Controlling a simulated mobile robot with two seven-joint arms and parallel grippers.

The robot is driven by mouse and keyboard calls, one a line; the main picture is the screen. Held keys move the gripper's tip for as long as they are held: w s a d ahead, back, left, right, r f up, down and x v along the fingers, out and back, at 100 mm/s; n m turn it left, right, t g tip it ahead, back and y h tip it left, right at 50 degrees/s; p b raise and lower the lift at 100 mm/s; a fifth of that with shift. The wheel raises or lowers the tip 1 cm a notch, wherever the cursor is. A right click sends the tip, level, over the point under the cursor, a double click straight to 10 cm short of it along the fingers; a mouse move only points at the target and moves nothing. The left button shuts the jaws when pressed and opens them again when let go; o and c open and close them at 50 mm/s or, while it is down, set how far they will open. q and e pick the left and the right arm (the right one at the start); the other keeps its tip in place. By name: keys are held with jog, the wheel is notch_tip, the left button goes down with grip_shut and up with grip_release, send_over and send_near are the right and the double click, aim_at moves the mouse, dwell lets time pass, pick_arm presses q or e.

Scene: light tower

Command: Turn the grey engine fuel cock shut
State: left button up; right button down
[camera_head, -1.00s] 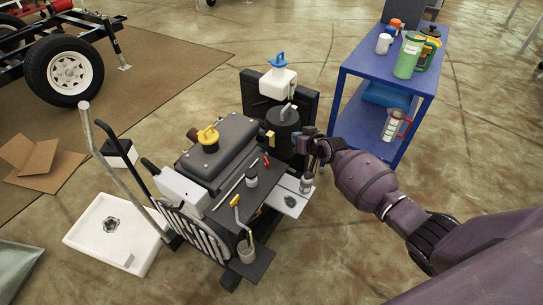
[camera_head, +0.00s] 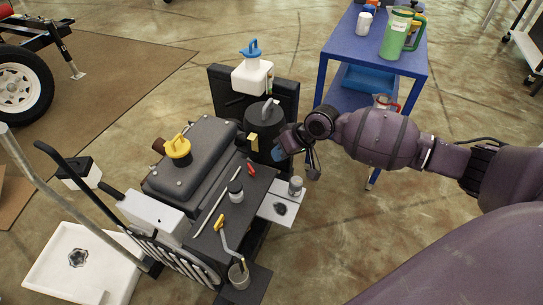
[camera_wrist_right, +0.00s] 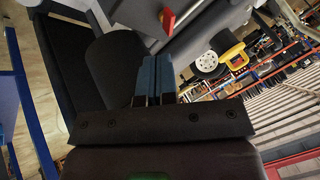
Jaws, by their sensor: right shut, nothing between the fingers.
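The grey engine (camera_head: 200,155) stands at the centre of the head view, with a yellow cap (camera_head: 178,149) on its top. A red lever (camera_wrist_right: 168,20) on a grey part shows at the top of the right wrist view; I cannot tell whether it belongs to the fuel cock. I cannot make out the fuel cock in the head view. My right gripper (camera_head: 279,154) is beside the black cylinder (camera_head: 263,120), at the engine's right side. Its blue fingers (camera_wrist_right: 155,78) are together and empty, below the red lever in the wrist view. My left gripper is out of view.
A blue cart (camera_head: 325,75) with a green jug (camera_head: 397,38) stands behind my right arm. A small white plate (camera_head: 280,212) with a grey jar lies below the gripper. A white tray (camera_head: 110,265) is on the floor at left.

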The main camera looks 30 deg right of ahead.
jog(key=b, duration=0.1)
send_over(262, 174)
jog(key=s+d, duration=0.2)
notch_tip(262, 174, down, 4)
jog(key=shift+a+f, duration=0.1)
jog(key=shift+f, duration=0.1)
jog(key=b+x, duration=0.1)
jog(key=x, duration=0.2)
jog(key=shift+w, duration=0.15)
jog(key=shift+w+a+f, duration=0.15)
jog(key=shift+w+a, duration=0.1)
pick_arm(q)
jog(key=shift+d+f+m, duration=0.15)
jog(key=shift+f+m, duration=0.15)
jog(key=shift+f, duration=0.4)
